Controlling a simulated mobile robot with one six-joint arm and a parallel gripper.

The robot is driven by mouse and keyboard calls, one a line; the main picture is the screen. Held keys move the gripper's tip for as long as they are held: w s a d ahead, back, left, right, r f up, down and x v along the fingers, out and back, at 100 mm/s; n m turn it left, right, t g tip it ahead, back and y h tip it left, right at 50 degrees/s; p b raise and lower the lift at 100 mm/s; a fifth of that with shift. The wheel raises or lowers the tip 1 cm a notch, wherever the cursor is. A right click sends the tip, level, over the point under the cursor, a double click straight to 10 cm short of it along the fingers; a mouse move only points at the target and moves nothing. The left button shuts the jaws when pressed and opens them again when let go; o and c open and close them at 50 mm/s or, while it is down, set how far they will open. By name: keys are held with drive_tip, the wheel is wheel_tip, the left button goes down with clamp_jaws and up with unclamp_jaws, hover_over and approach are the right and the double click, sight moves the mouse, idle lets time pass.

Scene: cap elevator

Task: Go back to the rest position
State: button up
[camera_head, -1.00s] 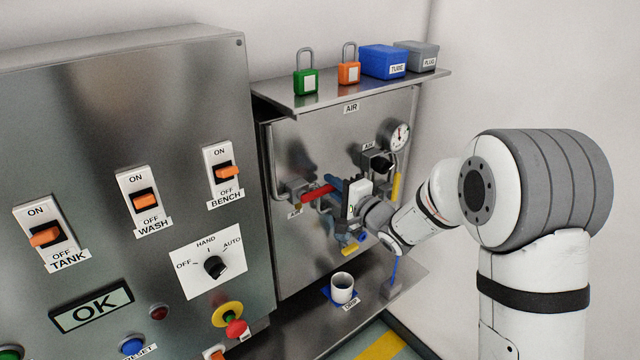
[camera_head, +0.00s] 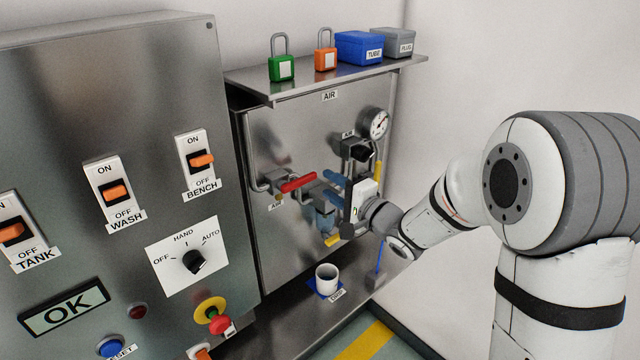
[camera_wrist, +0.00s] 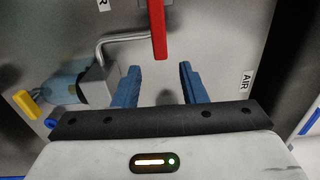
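My gripper (camera_head: 335,188) is in front of the air panel (camera_head: 290,135), just right of a red valve handle (camera_head: 298,184). In the wrist view my gripper (camera_wrist: 160,85) has its two blue fingers apart, with nothing between them. The red handle (camera_wrist: 157,28) stands beyond the fingertips there, apart from them. A blue-tinted bowl (camera_wrist: 62,84) with a yellow tab shows left of the fingers; in the head view my gripper partly hides it.
A shelf (camera_head: 300,90) with padlocks and boxes juts out above my gripper. A gauge (camera_head: 376,123) and black knob are close by. A white cup (camera_head: 326,277) stands on the ledge below. The switch cabinet (camera_head: 120,70) is at left; bare wall is at right.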

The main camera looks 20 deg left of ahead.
drive_tip(key=shift+s+d, duration=0.4)
drive_tip(key=shift+d, duration=0.15)
drive_tip(key=s+d+n+t+h, duration=0.1)
drive_tip(key=s+d+h, duration=0.1)
drive_tip(key=d+h, duration=0.7)
drive_tip(key=s+d+n+h, duration=0.15)
drive_tip(key=d+h, duration=0.25)
drive_tip(key=d, duration=0.9)
drive_tip(key=s+d+f+n+g+h, duration=0.1)
drive_tip(key=s+d+n+g, duration=0.1)
drive_tip(key=s, duration=0.9)
drive_tip(key=s+d+f+n+g+h, duration=0.1)
drive_tip(key=s+d+g, duration=0.3)
drive_tip(key=s, duration=0.7)
drive_tip(key=shift+s+d+f+n+g, duration=0.2)
drive_tip(key=shift+s+d+n+g, duration=0.15)
drive_tip(key=shift+n+g, duration=0.35)
